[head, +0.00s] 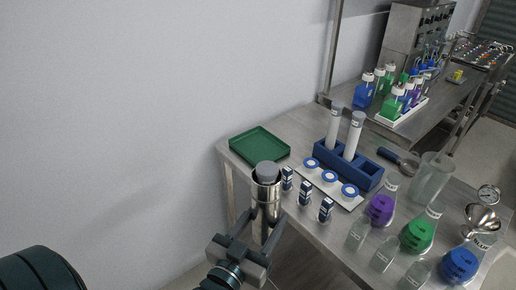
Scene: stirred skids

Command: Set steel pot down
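The steel pot (265,195) is a shiny upright cylinder with a grey round top (267,172) showing at its mouth. It appears at the near left edge of the steel table (300,216). My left gripper (263,226) comes up from the bottom of the head view, with its fingers on either side of the pot's lower part, and looks shut on it. From this angle I cannot tell whether the pot touches the table or hangs beside its edge. My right gripper is not in view.
An empty green tray (260,146) lies behind the pot. Small blue-and-white vials (305,194) stand close to its right. A blue rack (345,165) holds two white tubes. Flasks with purple (381,209), green and blue contents crowd the table's right side.

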